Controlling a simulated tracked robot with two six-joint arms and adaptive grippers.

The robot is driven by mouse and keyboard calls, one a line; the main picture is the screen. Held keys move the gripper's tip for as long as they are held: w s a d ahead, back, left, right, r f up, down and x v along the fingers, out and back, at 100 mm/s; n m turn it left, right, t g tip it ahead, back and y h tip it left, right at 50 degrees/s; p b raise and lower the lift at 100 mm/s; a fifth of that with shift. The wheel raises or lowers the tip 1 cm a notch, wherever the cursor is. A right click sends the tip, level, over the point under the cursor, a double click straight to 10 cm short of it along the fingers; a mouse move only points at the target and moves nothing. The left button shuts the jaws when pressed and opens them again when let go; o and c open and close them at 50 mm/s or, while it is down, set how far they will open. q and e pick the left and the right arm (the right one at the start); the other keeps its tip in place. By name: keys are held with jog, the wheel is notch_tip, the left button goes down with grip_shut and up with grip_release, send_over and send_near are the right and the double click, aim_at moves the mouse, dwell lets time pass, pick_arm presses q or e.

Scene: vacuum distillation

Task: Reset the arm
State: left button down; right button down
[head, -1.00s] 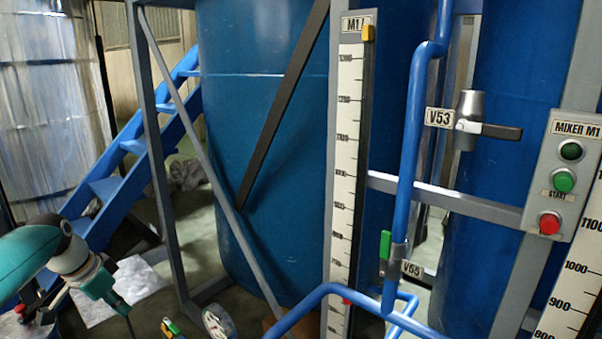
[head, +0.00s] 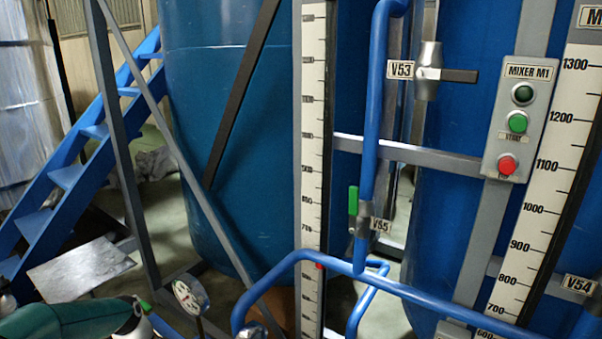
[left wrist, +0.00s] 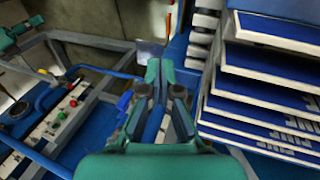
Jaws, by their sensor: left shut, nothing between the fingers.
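In the head view a teal link of my left arm (head: 75,318) shows at the bottom left corner, and its gripper is not visible there. In the left wrist view my left gripper (left wrist: 160,72) points away from the camera, its teal fingers close together with nothing between them. It is beside a stack of white-edged blue panels or steps (left wrist: 265,85) on the right. My right gripper is not in view.
Blue tanks (head: 235,130) stand behind a grey frame. The mixer M1 button panel (head: 520,118) is at the right. Blue stairs (head: 70,178) and a gauge (head: 190,297) are at the left.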

pick_arm(q)
jog(key=s+d+f+n+t+b, duration=0.1)
jog(key=s+d+f+n, duration=0.3)
jog(key=s+d+f, duration=0.4)
jog(key=s+d+f+n+b, duration=0.2)
jog(key=s+d+f+n, duration=0.2)
jog(key=s+d+f, duration=0.4)
jog(key=s+f, duration=0.3)
jog(key=f, duration=0.2)
jog(key=shift+s+d+n+t, duration=0.15)
jog(key=shift+n+t, duration=0.15)
jog(key=shift+t, duration=0.1)
